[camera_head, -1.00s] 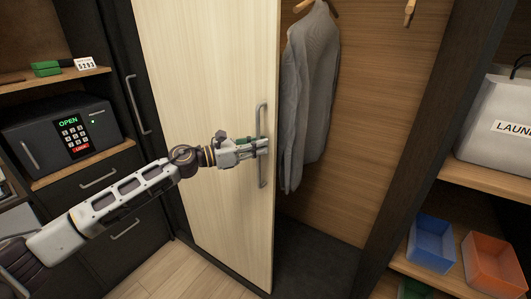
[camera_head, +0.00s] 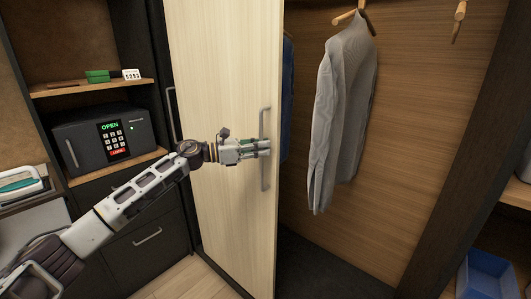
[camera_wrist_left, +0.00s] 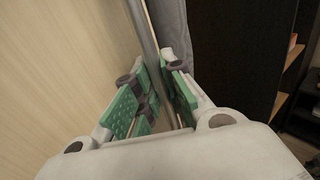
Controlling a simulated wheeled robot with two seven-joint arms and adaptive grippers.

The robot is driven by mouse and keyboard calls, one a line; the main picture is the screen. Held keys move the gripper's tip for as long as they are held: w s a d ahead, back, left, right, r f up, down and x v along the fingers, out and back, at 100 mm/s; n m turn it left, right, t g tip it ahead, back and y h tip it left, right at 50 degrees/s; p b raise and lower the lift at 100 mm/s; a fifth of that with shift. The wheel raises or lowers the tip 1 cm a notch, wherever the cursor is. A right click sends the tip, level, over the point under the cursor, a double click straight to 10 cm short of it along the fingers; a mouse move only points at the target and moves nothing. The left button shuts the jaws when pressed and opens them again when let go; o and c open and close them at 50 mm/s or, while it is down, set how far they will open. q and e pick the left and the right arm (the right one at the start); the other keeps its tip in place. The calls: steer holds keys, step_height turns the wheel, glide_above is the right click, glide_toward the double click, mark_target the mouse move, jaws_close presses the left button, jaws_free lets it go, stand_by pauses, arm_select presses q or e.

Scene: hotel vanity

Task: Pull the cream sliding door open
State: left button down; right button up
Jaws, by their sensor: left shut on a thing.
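The cream sliding door (camera_head: 222,90) stands at the middle left of the head view, with the wardrobe open to its right. A grey vertical bar handle (camera_head: 265,175) is fixed near the door's right edge. My left gripper (camera_head: 264,148) is shut on this handle at about its middle height. In the left wrist view the handle (camera_wrist_left: 149,45) runs between the green-padded fingers (camera_wrist_left: 165,95), with the cream door (camera_wrist_left: 60,60) to the left. My right gripper is in neither view.
A grey garment (camera_head: 342,105) hangs from a wooden hanger inside the wardrobe, with a blue garment (camera_head: 287,95) partly behind the door edge. A dark safe (camera_head: 105,135) reading OPEN sits on a left shelf. A blue bin (camera_head: 487,275) is at lower right.

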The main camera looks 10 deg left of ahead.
arm_select(q)
steer(key=shift+r, duration=0.1)
steer(key=c, duration=1.8)
jaws_free()
steer(key=shift+o, duration=0.2)
steer(key=shift+a, duration=0.2)
steer(key=v, duration=1.1)
steer(key=shift+s+a, duration=0.2)
steer(key=shift+a, duration=0.1)
